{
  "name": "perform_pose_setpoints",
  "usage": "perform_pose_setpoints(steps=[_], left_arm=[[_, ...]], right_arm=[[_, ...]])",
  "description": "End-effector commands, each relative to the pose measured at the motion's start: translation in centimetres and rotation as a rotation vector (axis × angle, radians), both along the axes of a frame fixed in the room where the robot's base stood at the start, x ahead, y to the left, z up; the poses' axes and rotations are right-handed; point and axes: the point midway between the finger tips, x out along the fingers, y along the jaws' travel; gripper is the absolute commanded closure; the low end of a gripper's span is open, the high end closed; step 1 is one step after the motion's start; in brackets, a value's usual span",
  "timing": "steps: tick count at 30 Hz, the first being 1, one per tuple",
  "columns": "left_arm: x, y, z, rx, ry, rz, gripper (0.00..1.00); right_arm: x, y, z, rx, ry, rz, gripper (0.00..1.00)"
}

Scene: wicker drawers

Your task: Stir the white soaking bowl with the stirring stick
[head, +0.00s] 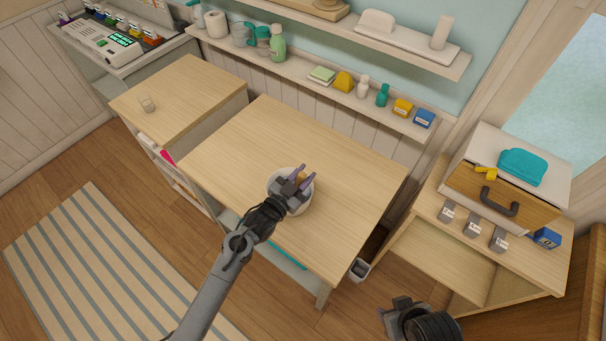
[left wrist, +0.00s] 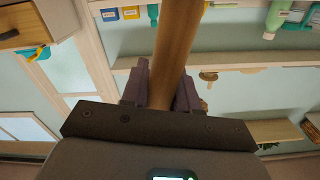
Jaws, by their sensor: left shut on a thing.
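The white soaking bowl (head: 274,187) stands on the wooden table, partly hidden under my left gripper and forearm. My left gripper (head: 301,179) is over the bowl, its fingers shut on the stirring stick. In the left wrist view the wooden stick (left wrist: 179,45) runs between the two fingers of the gripper (left wrist: 161,85) and out of the top of the picture. In the head view only a small tan bit of it shows between the fingers. Its lower end and the bowl's inside are hidden. My right gripper (head: 402,305) is low at the bottom right, away from the table; its jaws are unclear.
The table (head: 345,190) is bare around the bowl. A wooden cabinet (head: 190,90) stands to the left. A wall shelf (head: 310,85) with bottles and boxes runs behind. A side unit with a wooden drawer front (head: 510,185) stands at the right.

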Motion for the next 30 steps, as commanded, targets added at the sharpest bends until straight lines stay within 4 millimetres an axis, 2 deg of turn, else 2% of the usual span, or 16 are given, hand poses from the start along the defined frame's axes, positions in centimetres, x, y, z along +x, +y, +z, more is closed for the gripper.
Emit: perform_pose_setpoints(steps=[8,30], left_arm=[[0.0,0.0,1.4,-0.001,-0.001,0.000,1.00],[0.0,0.0,7.3,0.000,-0.001,0.000,1.00]], right_arm=[[0.0,0.0,1.2,0.000,0.001,0.000,0.57],[0.0,-0.2,6.3,-0.008,0.000,0.006,0.57]])
